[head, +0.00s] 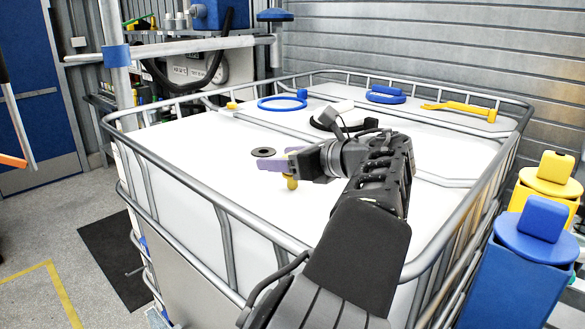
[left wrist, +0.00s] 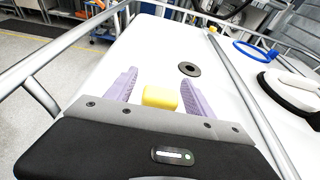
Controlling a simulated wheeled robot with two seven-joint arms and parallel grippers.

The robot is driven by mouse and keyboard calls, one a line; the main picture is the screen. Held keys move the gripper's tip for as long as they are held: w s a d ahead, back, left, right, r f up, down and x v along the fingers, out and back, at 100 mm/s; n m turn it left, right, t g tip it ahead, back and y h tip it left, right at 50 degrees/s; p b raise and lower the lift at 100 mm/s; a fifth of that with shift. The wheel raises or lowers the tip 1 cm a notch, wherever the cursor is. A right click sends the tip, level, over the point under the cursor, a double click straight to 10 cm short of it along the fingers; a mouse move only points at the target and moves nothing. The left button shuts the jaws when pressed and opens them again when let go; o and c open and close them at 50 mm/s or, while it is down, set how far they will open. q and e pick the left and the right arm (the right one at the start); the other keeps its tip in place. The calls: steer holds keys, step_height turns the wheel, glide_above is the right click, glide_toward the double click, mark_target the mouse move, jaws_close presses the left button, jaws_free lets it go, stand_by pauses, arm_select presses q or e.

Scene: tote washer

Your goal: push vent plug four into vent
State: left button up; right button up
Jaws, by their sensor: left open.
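A yellow vent plug (head: 291,183) is on the white tank top, below the purple fingers of my left gripper (head: 275,163). In the left wrist view the yellow plug (left wrist: 160,97) lies between the two spread fingers of my left gripper (left wrist: 158,92), nearer the right finger. I cannot tell whether it touches that finger. The vent, a black ring with a dark hole (head: 263,152), is on the tank top just beyond the fingers. The vent also shows in the left wrist view (left wrist: 189,69), ahead and slightly right of the plug. My right gripper is not in view.
A grey tube cage (head: 225,197) rims the tank, with bars crossing its top. A blue ring (head: 283,104), a white-and-black lid (head: 333,114), a blue handled piece (head: 386,96) and a yellow tool (head: 459,109) lie farther back. A blue bin (head: 520,275) stands at right.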

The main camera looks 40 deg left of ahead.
arm_select(q)
steer(key=shift+c, duration=0.3)
jaws_close()
steer(key=shift+r, duration=0.1)
stand_by(0.4)
step_height(320, 180, up, 10)
stand_by(0.5)
stand_by(0.5)
